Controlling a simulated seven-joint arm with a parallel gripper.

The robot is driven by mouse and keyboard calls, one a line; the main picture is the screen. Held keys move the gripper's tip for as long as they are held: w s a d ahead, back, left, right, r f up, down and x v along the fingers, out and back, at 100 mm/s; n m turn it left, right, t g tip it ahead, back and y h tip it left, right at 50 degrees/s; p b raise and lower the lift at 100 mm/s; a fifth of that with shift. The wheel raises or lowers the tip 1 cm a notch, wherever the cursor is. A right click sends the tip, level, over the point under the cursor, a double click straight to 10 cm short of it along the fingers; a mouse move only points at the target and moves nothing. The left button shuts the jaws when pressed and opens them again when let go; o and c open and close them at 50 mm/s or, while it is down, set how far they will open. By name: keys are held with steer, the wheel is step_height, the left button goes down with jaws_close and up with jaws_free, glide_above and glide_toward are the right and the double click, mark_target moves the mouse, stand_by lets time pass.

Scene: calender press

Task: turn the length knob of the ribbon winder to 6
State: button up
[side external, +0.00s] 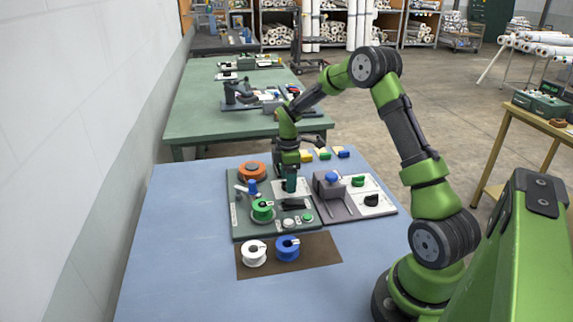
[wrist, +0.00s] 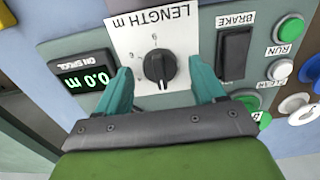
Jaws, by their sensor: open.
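The length knob (wrist: 158,68) is black and round with a raised grip, on a white plate (wrist: 122,38) labelled LENGTH m, upside down in the wrist view. Small numerals show beside it; I cannot tell surely which one its pointer faces. My gripper (wrist: 161,66) is open, its teal fingers on either side of the knob with visible gaps, not clamped on it. The winder's display (wrist: 87,79) reads 0.0 m.
A black brake switch (wrist: 235,55), a green run button (wrist: 291,29) and a white button (wrist: 280,69) sit beside the knob. A green spool (side external: 262,210) stands on the winder. White (side external: 254,253) and blue (side external: 288,248) spools stand in front. A grey unit (side external: 335,200) stands right.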

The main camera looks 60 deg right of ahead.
steer(key=shift+f, duration=0.15)
steer(key=shift+c, duration=0.3)
steer(key=c, duration=1)
